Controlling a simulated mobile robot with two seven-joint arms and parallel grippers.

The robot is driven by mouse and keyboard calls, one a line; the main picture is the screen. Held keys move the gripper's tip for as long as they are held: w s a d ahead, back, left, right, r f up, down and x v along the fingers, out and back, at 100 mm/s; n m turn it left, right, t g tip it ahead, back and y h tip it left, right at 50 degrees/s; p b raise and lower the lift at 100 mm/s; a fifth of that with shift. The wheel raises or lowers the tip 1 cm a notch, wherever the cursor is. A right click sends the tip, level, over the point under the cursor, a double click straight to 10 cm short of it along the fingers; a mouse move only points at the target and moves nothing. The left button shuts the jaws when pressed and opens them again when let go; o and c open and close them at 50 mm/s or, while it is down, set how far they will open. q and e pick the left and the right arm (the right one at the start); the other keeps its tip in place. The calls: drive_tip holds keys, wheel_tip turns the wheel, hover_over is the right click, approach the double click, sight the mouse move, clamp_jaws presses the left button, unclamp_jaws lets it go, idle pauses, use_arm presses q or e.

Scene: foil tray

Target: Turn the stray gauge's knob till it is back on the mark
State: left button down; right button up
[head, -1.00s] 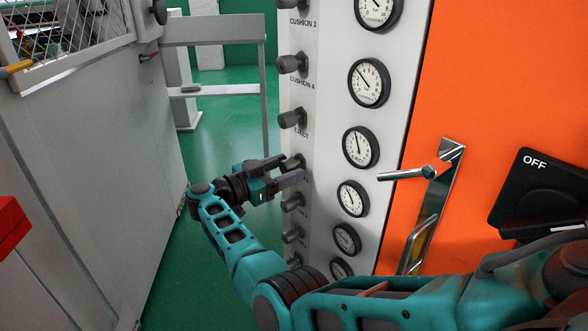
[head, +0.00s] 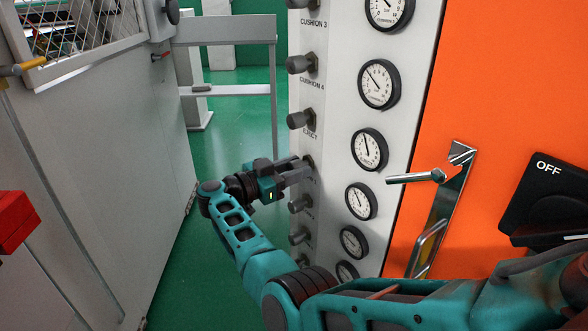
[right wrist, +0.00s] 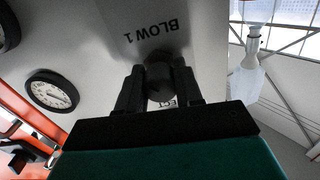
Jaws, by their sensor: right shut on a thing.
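A light panel (head: 338,62) carries a column of dark round gauges with a column of grey knobs to their left. My right gripper (head: 303,168) is shut on the knob under the EJECT knob (head: 300,118). In the right wrist view both fingers (right wrist: 158,85) press the sides of this dark knob (right wrist: 158,72), and the label BLOW 1 shows upside down by it. The gauge in its row (head: 361,201) also shows in the right wrist view (right wrist: 52,92). Its needle and mark are too small to read surely. My left gripper is out of view.
An orange panel (head: 480,90) with a metal handle (head: 415,178) and a black OFF switch (head: 548,195) stands right of the gauges. A grey cabinet (head: 95,150) stands at the left. Green floor (head: 225,135) lies open between.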

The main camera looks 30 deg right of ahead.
drive_tip(key=shift+c, duration=0.8)
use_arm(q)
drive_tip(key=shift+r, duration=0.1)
